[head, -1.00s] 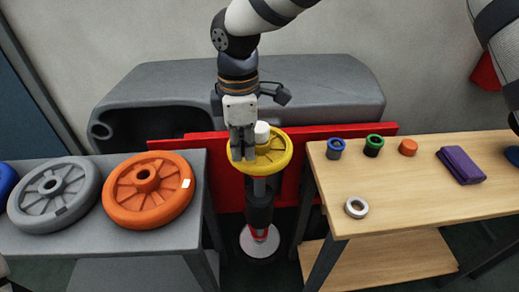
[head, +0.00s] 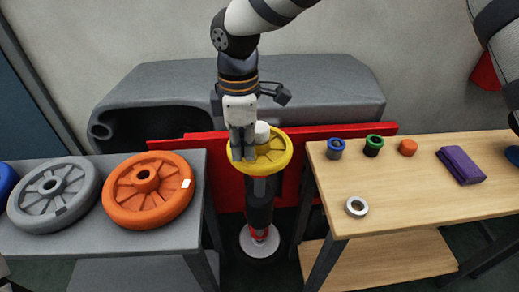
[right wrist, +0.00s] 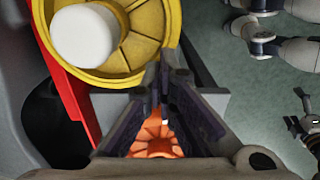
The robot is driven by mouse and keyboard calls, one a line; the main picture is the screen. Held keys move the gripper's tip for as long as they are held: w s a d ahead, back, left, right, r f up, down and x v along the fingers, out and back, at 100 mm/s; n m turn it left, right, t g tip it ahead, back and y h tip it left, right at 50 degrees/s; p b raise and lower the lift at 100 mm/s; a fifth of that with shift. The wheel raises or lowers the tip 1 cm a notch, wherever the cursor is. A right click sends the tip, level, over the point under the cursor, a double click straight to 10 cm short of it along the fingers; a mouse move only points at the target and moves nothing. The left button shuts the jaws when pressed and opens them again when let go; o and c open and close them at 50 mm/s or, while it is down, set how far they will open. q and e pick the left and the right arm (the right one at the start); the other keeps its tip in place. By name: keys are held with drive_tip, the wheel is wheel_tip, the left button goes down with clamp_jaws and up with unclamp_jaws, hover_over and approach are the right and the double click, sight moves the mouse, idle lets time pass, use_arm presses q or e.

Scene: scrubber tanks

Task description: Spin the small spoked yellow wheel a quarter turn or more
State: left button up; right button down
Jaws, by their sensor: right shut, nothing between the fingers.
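The small spoked yellow wheel (head: 280,150) lies face up on a black and red post (head: 260,205), with a white knob (head: 262,132) on top. In the right wrist view the yellow wheel (right wrist: 140,40) fills the upper left, with the white knob (right wrist: 86,34) on it. My right gripper (head: 243,155) points down at the wheel's left side, its fingers together and empty. The fingertips (right wrist: 158,80) show close to the rim in the wrist view; whether they touch it I cannot tell. My left gripper is not in view.
A grey table (head: 95,235) at left holds an orange wheel (head: 125,205) and a grey wheel (head: 88,190). A wooden table (head: 410,205) at right holds small rings and a purple cloth (head: 461,164). A red panel (head: 340,130) and grey tank (head: 330,85) stand behind.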

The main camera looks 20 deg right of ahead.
sight(268, 165)
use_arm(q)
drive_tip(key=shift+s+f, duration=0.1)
use_arm(e)
drive_tip(key=shift+f, duration=0.8)
drive_tip(key=shift+s+d+r+p, duration=0.2)
drive_tip(key=shift+s+d+p, duration=0.2)
drive_tip(key=shift+s+d, duration=0.15)
drive_tip(key=shift+f, duration=0.2)
drive_tip(key=shift+s+d+r, duration=0.1)
drive_tip(key=shift+s+d, duration=0.25)
drive_tip(key=shift+d, duration=0.3)
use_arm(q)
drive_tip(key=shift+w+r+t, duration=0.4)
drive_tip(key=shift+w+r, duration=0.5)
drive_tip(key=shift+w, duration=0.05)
use_arm(e)
drive_tip(key=shift+s+d+f, duration=0.1)
drive_tip(key=shift+f, duration=0.1)
drive_tip(key=shift+s+d+p, duration=0.2)
drive_tip(key=shift+d+p, duration=0.25)
drive_tip(key=shift+d, duration=0.35)
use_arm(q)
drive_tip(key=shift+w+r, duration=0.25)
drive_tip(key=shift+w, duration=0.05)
use_arm(e)
drive_tip(key=shift+d, duration=0.1)
